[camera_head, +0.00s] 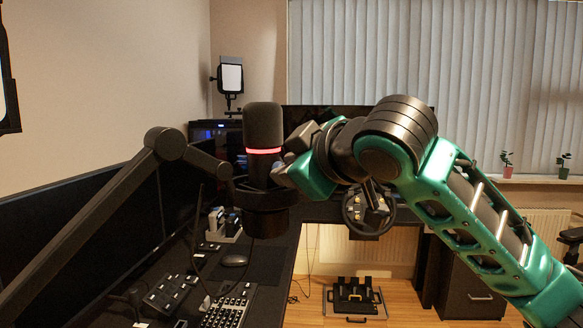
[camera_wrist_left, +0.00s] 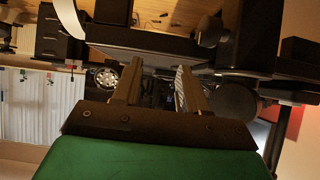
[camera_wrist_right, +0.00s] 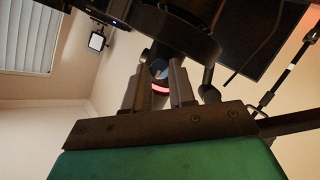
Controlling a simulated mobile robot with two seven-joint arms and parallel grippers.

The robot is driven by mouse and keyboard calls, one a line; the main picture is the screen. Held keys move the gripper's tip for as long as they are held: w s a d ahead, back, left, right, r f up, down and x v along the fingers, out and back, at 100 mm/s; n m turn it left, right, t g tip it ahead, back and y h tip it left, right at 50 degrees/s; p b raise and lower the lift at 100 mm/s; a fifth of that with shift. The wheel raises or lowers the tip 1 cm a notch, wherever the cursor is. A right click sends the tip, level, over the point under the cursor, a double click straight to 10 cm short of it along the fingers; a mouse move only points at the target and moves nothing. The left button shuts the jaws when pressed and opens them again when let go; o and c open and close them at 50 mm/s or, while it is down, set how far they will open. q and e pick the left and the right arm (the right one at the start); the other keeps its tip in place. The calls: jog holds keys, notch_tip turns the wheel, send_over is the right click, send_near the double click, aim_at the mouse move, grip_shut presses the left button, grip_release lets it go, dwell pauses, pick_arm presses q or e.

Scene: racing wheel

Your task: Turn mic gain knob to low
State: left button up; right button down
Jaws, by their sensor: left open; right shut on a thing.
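The black microphone (camera_head: 263,125) with a glowing red ring hangs on a boom arm in the middle of the head view. My right gripper (camera_head: 284,172) reaches it from the right, just below the ring. In the right wrist view, my right gripper (camera_wrist_right: 160,72) has its fingers closed around a small round knob (camera_wrist_right: 160,68) on the microphone, with part of the red ring showing between them. The knob's setting cannot be read. My left gripper (camera_wrist_left: 157,78) is open, with nothing seen held; it is outside the head view.
The boom arm (camera_head: 90,227) runs in from the left. Dark monitors (camera_head: 60,245) stand along the left wall. A keyboard (camera_head: 228,308), a mouse (camera_head: 234,260) and a button box (camera_head: 168,292) lie on the desk below. A steering wheel (camera_head: 368,212) is behind my right arm.

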jog(key=c, duration=0.9)
grip_release()
